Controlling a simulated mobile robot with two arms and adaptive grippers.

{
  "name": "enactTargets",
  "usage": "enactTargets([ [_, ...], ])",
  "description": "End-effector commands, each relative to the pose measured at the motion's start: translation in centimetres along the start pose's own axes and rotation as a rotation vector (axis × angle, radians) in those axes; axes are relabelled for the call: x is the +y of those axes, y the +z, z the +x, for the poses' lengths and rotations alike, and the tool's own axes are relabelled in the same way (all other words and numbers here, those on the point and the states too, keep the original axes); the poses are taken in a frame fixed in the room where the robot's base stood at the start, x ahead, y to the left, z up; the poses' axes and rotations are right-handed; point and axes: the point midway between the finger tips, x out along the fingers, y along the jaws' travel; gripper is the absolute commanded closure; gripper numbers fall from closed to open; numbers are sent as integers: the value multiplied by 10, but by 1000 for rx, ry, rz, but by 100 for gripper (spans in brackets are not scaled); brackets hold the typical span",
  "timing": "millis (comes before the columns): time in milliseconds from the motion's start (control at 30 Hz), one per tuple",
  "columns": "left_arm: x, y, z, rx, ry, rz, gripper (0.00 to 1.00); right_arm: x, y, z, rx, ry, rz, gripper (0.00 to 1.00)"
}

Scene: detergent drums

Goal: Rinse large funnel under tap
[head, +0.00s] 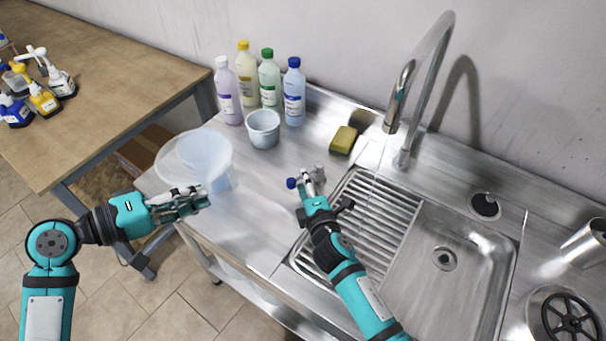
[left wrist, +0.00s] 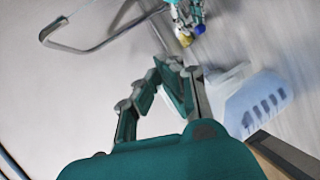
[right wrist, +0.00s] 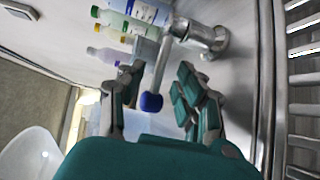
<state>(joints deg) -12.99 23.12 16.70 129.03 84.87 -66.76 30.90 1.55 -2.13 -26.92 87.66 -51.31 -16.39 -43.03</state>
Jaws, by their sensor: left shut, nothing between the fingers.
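The large funnel (head: 195,152) is the wide, translucent white piece at the counter's left end. A pale bluish shape shows beneath it; I cannot tell how they join. My left gripper (head: 203,197) is shut and empty, in front of the funnel's lower edge in the head view. The tall curved tap (head: 398,95) stands behind the sink. A small metal valve with a blue knob (head: 291,183) is on the counter left of the sink. My right gripper (head: 314,183) is beside it. In the right wrist view, the blue knob (right wrist: 151,102) appears between its parted fingers.
The sink (head: 445,258) has a ribbed drainer on its left. Several bottles (head: 268,80) and a grey-white cup (head: 263,128) stand behind. A yellow-green sponge (head: 343,139) lies near the tap. A wooden table (head: 105,85) is at far left. The counter between funnel and drainer is mostly clear.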

Motion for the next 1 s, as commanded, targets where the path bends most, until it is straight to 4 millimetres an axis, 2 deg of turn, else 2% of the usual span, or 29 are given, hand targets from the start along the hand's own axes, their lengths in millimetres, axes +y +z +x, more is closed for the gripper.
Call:
enactTargets([
  [100, -1, 0, 0, 0, 0, 0, 100, 0, 0, 17, 0, 2, -1, 66],
  [200, -2, 0, 0, 0, 0, 0, 100, 0, 0, 26, -1, 1, -1, 66],
  [567, -2, 0, 0, 0, 0, 0, 100, 0, 0, 30, 1, 1, -1, 66],
  [833, -2, 0, 0, 0, 0, 0, 100, 0, 0, 30, 1, 1, -1, 100],
  [1000, -2, 0, 0, 0, 0, 0, 100, 0, 0, 30, 1, 1, -1, 100],
])
